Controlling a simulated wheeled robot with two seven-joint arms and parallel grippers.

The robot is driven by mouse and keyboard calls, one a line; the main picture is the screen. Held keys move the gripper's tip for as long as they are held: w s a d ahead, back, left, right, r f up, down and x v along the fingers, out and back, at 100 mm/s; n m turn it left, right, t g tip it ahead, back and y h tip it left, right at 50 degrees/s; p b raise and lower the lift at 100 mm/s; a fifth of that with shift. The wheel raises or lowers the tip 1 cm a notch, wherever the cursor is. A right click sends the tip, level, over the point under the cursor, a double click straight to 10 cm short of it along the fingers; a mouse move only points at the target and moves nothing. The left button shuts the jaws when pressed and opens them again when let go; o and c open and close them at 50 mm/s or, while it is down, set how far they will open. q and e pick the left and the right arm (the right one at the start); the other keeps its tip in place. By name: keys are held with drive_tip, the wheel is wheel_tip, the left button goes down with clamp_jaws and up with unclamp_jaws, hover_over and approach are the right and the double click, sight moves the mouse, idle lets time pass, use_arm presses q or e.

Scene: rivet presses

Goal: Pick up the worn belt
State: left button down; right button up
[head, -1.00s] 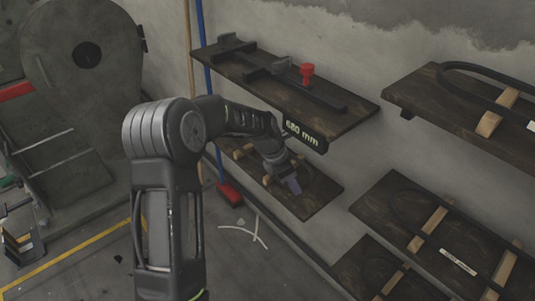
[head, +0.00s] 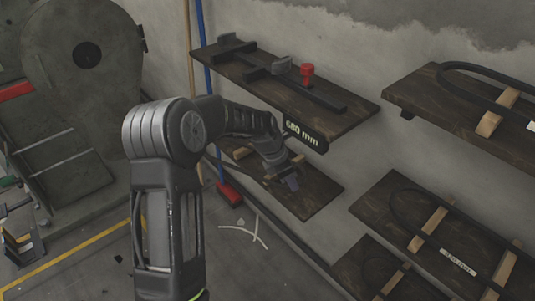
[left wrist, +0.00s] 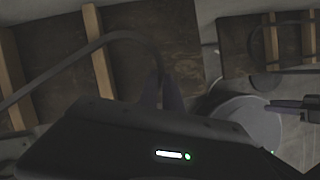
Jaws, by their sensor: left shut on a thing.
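My left gripper (head: 291,183) is at the lower left shelf (head: 315,193) in the head view, beneath the upper shelf. In the left wrist view its fingers (left wrist: 161,92) are shut on a thin dark belt (left wrist: 125,37). The belt curves up from the left over light wooden strips and bends down into the fingers. The rest of the belt is mostly hidden by my arm and the upper shelf in the head view. I cannot tell wear on it. My right gripper is not in view.
The upper left shelf (head: 350,118) carries a dark bar tool and a red knob (head: 306,73), with a "680 mm" label (head: 305,132) at its front. Right shelves hold other belts (head: 398,205) on wooden strips. A red-footed blue pole (head: 229,193) and white scraps (head: 252,230) are near the floor.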

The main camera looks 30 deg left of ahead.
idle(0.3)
use_arm(q)
drive_tip(key=shift+r, duration=0.35)
drive_tip(key=s+a, duration=1.1)
drive_tip(key=s, duration=0.3)
drive_tip(key=shift+a, duration=0.15)
